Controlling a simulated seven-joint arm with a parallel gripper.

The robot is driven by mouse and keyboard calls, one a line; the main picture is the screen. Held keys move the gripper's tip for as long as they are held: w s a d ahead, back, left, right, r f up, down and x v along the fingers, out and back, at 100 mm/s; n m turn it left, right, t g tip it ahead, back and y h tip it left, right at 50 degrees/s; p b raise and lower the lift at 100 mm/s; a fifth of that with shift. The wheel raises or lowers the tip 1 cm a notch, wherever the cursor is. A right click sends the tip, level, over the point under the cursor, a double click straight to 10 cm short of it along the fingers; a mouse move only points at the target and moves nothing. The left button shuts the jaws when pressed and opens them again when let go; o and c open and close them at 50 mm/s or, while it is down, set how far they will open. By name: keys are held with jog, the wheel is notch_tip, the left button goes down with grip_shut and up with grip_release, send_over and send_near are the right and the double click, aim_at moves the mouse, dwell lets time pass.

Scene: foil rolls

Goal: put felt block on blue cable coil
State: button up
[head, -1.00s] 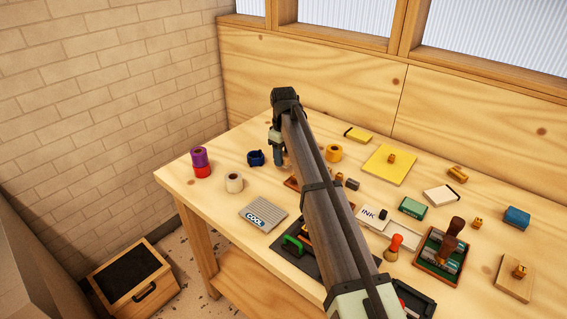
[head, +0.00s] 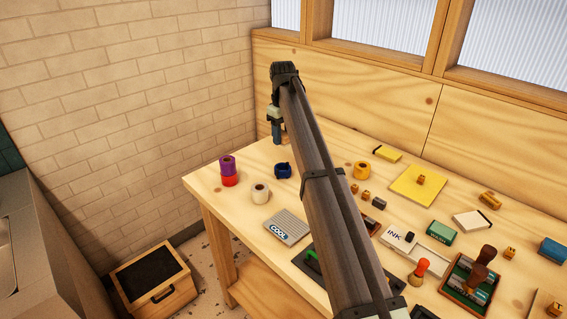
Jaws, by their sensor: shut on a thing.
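The blue cable coil (head: 283,171) is a small dark blue ring lying on the wooden table, toward its left end. My gripper (head: 278,136) is beyond the coil and higher in the head view, apart from it. It points down over the far left part of the table. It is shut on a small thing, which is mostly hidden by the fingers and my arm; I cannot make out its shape. I cannot pick out the felt block with certainty elsewhere on the table.
A purple and red roll stack (head: 228,170) and a white roll (head: 260,193) stand left of the coil. An orange roll (head: 362,170) stands to its right, past my arm. The table's left edge is near. Several stamps and pads crowd the right side.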

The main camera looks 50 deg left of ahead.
aim_at(283, 166)
notch_tip(283, 166, down, 9)
jog(key=shift+f, duration=0.15)
dwell(0.4)
jog(key=shift+f, duration=0.1)
jog(key=o, duration=1.1)
jog(key=shift+c, duration=0.2)
notch_tip(283, 166, up, 12)
jog(key=shift+r, duration=0.15)
